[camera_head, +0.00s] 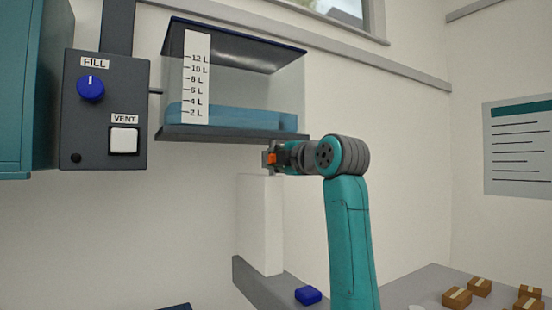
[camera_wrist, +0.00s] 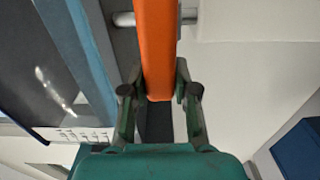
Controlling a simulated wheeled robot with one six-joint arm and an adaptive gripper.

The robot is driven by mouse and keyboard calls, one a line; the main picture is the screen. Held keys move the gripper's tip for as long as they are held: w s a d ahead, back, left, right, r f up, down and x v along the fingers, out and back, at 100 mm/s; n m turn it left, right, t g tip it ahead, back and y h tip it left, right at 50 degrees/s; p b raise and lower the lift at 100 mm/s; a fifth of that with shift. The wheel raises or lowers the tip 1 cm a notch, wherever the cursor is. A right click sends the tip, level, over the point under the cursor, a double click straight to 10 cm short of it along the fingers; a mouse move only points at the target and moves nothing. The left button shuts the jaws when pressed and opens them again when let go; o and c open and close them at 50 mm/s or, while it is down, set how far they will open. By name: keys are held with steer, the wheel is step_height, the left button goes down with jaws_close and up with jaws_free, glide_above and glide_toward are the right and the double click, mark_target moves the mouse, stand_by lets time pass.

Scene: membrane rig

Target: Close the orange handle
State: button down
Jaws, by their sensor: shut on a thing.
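The orange handle (camera_head: 270,158) is a small patch below the right end of the clear tank in the head view. In the wrist view the orange handle (camera_wrist: 157,45) is a long bar running from the top edge down between my fingers. My gripper (camera_wrist: 159,92) has one finger on each side of the bar and is shut on it. In the head view my gripper (camera_head: 274,157) reaches in from the right and partly hides the handle. A metal pipe stub (camera_wrist: 124,19) shows beside the handle in the wrist view.
The clear tank (camera_head: 240,85) with blue liquid hangs just above my gripper. A grey panel (camera_head: 105,135) with a blue FILL knob (camera_head: 90,88) and a white VENT button (camera_head: 124,140) is at left. A white block (camera_head: 260,225) stands below the handle. Small boxes (camera_head: 457,298) lie at lower right.

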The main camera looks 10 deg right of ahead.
steer(key=shift+f, duration=0.1)
stand_by(0.4)
steer(key=c, duration=0.9)
jaws_free()
steer(key=v, duration=1.2)
